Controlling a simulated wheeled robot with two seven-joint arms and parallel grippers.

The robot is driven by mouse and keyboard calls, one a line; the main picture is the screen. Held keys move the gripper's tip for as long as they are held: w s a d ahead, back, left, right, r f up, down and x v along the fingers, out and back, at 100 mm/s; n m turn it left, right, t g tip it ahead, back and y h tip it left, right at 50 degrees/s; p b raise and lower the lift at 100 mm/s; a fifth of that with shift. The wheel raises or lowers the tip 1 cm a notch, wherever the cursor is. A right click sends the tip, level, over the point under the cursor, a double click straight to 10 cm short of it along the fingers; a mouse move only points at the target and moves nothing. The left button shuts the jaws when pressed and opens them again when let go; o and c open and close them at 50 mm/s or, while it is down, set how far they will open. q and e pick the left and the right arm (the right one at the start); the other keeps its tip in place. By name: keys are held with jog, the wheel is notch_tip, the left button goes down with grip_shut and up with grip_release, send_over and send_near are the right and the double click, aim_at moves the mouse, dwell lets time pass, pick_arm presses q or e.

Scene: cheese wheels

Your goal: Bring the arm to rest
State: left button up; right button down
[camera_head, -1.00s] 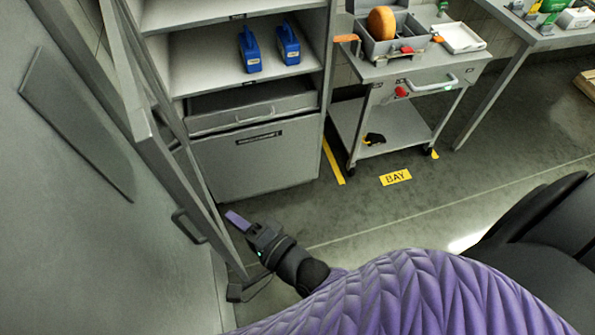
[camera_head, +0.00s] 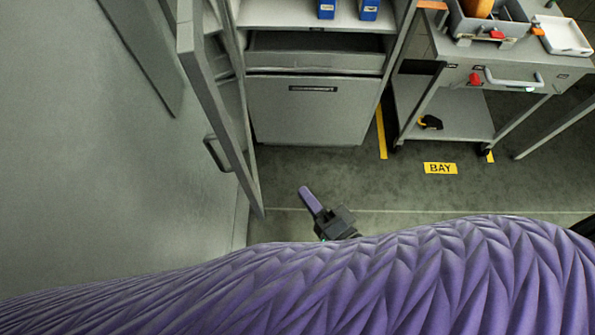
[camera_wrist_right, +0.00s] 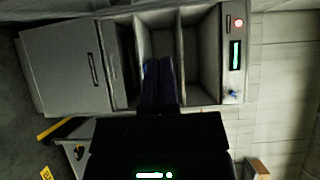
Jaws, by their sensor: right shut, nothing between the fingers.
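My right gripper (camera_head: 308,196), with purple fingers, is shut and empty. In the head view it is over the floor, in front of the cabinet and right of the open door's edge. In the right wrist view its fingers (camera_wrist_right: 158,82) lie together and point toward the cabinet shelves. A purple-sleeved arm of mine (camera_head: 400,275) fills the bottom of the head view. My left gripper is not in view.
The grey cabinet (camera_head: 310,115) has its door (camera_head: 222,110) swung open at left. Blue containers (camera_head: 327,9) stand on its shelf. A cart (camera_head: 450,120) with a grey bin (camera_head: 490,28) and white tray (camera_head: 563,36) stands at right. Floor (camera_head: 350,175) before the cabinet is clear.

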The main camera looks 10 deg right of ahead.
jog(key=s+d+n+g+h, duration=0.4)
jog(key=d+n+g+h, duration=0.4)
jog(key=n+g, duration=0.6)
jog(key=s+d+f+n+b, duration=0.15)
jog(key=f+b, duration=0.25)
jog(key=f, duration=0.9)
jog(key=s+f+b, duration=0.2)
jog(key=f+b, duration=0.1)
jog(key=f, duration=0.9)
jog(key=s+d+f+g+b, duration=0.1)
jog(key=s+f+b, duration=0.4)
jog(key=s+f, duration=0.8)
jog(key=shift+d+f+g, duration=0.4)
jog(key=shift+d+f, duration=0.35)
jog(key=shift+d, duration=0.1)
